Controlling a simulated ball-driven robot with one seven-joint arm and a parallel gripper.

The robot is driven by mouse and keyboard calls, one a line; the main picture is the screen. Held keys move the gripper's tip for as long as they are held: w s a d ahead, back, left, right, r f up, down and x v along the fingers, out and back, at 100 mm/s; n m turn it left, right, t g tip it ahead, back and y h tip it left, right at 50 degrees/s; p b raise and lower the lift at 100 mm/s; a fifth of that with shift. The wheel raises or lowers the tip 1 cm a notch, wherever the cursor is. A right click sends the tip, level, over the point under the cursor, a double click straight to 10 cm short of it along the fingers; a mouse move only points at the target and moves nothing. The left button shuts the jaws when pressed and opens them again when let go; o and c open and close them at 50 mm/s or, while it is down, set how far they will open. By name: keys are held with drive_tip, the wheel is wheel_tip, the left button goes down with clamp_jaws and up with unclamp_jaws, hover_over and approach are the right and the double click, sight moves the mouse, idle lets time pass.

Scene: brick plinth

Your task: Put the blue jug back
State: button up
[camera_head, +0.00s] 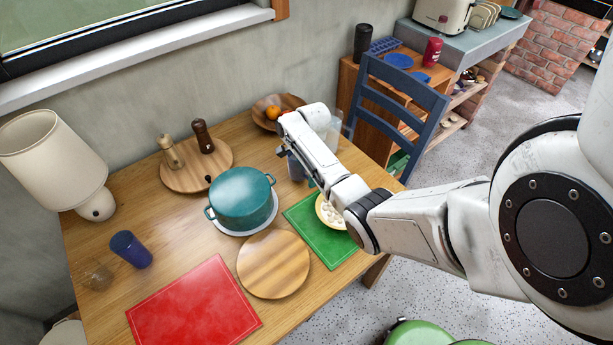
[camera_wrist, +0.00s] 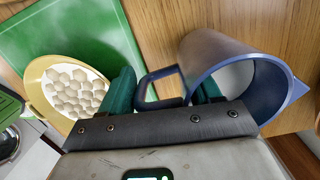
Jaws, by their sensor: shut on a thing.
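The blue jug (camera_wrist: 222,60) is at the right in the wrist view, its open top and pointed spout towards the camera. My gripper (camera_wrist: 163,92) has its green fingers on either side of the jug's handle (camera_wrist: 150,88) and is shut on it. In the head view, the jug (camera_head: 295,168) shows only as a small blue-grey patch, mostly hidden behind my arm. It is over the right part of the wooden table, near the back of the green mat. I cannot tell whether its base touches the table.
A yellow bowl (camera_head: 328,214) of pale pieces sits on the green mat (camera_head: 318,239). A teal pot (camera_head: 240,200), round board (camera_head: 273,264), red mat (camera_head: 195,310) and blue cup (camera_head: 131,250) are farther left. A fruit bowl (camera_head: 288,101) is behind; a blue chair (camera_head: 398,98) is beside the table.

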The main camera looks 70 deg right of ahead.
drive_tip(key=shift+s+f+b, duration=0.25)
drive_tip(key=shift+f+b, duration=0.15)
drive_tip(key=shift+f, duration=0.2)
drive_tip(key=shift+w+f, duration=0.1)
drive_tip(key=shift+f, duration=0.1)
drive_tip(key=shift+f, duration=0.15)
drive_tip(key=o, duration=1.6)
drive_tip(key=shift+o, duration=0.2)
